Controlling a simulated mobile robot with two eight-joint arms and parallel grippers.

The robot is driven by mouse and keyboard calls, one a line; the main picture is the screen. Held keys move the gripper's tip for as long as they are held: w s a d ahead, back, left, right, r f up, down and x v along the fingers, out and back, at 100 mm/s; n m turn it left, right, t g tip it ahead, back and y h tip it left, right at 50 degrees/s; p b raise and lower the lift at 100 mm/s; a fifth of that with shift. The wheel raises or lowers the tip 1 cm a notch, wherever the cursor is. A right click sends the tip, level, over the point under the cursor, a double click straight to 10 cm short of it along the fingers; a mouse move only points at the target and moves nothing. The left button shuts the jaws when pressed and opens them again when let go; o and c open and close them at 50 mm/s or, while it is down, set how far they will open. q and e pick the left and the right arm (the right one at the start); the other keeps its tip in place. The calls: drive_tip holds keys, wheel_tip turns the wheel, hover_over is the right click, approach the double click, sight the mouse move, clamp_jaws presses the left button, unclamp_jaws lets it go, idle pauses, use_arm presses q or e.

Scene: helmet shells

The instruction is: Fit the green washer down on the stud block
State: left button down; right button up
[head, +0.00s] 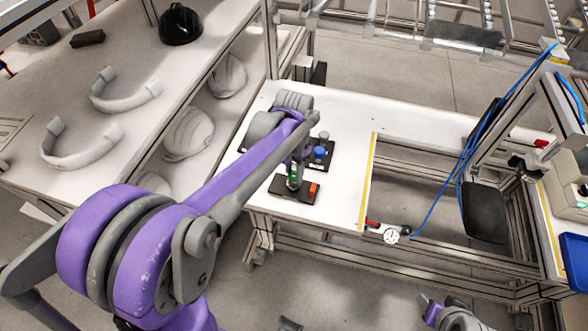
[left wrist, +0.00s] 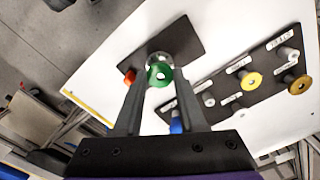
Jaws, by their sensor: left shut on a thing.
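My left gripper (left wrist: 158,80) is shut on the green washer (left wrist: 159,83), a ring with a light centre held between the fingertips. In the head view the left gripper (head: 294,178) points down over the near dark plate, the stud block (head: 284,192). The wrist view shows the block (left wrist: 190,40) behind the washer, with a round shiny metal part (left wrist: 158,58) at its edge by the fingertips. I cannot tell whether the washer touches the stud. An orange piece (head: 314,188) sits at the block's right end.
A second dark board (left wrist: 222,102) with labelled pegs, yellow washers (left wrist: 252,80) and pale ones lies close by. A blue piece (head: 319,152) stands there. The white table (head: 345,120) has free room behind it; a yellow strip (head: 367,180) marks its right edge.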

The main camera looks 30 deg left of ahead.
use_arm(q)
drive_tip(key=shift+f+b, duration=0.75)
drive_tip(key=shift+f, duration=0.5)
drive_tip(key=shift+c, duration=2)
unclamp_jaws()
drive_tip(key=shift+r, duration=0.1)
wheel_tip(320, 180, up, 11)
drive_tip(key=shift+f+p, duration=0.2)
drive_tip(key=shift+p, duration=0.25)
drive_tip(key=s+d+f+n+t, duration=0.2)
drive_tip(key=s+d+f, duration=0.1)
drive_tip(key=s, duration=0.4)
drive_tip(key=s+d+f+n+t+p, duration=0.1)
drive_tip(key=s+d+f+n+t, duration=0.1)
drive_tip(key=s, duration=0.6)
wheel_tip(320, 180, down, 3)
drive_tip(key=shift+s+d+r+t, duration=0.25)
drive_tip(key=shift+d+t, duration=0.45)
drive_tip(key=shift+d, duration=0.2)
